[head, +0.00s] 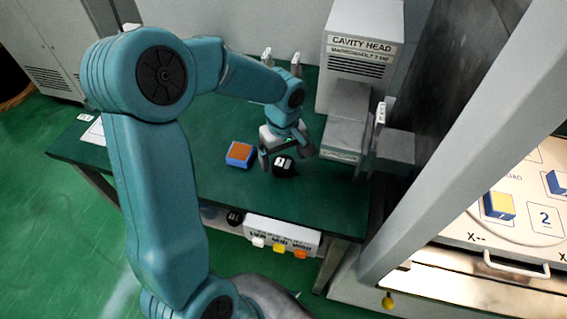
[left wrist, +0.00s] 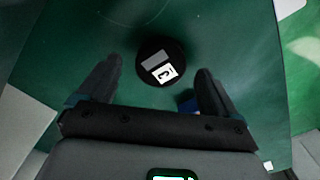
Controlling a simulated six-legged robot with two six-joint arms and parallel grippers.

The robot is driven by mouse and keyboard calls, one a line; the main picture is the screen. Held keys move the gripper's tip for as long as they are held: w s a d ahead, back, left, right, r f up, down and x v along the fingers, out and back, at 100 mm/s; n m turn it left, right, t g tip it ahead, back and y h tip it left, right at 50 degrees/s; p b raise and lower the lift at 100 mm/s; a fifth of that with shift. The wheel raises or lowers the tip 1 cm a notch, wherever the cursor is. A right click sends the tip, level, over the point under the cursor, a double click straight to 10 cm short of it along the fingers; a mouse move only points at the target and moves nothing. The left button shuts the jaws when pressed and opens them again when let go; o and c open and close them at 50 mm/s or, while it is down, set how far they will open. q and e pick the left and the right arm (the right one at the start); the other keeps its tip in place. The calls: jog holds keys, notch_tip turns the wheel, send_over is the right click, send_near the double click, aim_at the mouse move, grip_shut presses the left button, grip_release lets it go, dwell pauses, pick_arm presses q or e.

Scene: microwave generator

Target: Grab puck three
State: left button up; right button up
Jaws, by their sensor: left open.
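A black round puck (head: 285,165) sits on the green bench top (head: 225,185). It also shows in the left wrist view (left wrist: 160,61), with a white and grey label whose digit looks like a 3, turned in the picture. My left gripper (head: 285,155) is open, reaching down at the puck. In the left wrist view its two fingers (left wrist: 158,68) stand apart on either side of the puck, with visible gaps. I cannot tell how far above the bench the fingertips are. My right gripper is not in view.
A blue block with an orange top (head: 240,154) lies just left of the gripper. The grey cavity head unit (head: 361,60) stands behind and right. A white panel with colored buttons (head: 282,238) is below the bench's front edge. A tray with numbered squares (head: 525,205) is far right.

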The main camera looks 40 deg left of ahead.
pick_arm(q)
jog(key=shift+s+f, duration=0.1)
jog(key=shift+f, duration=0.85)
jog(key=c, duration=1.2)
jog(key=shift+o, duration=0.2)
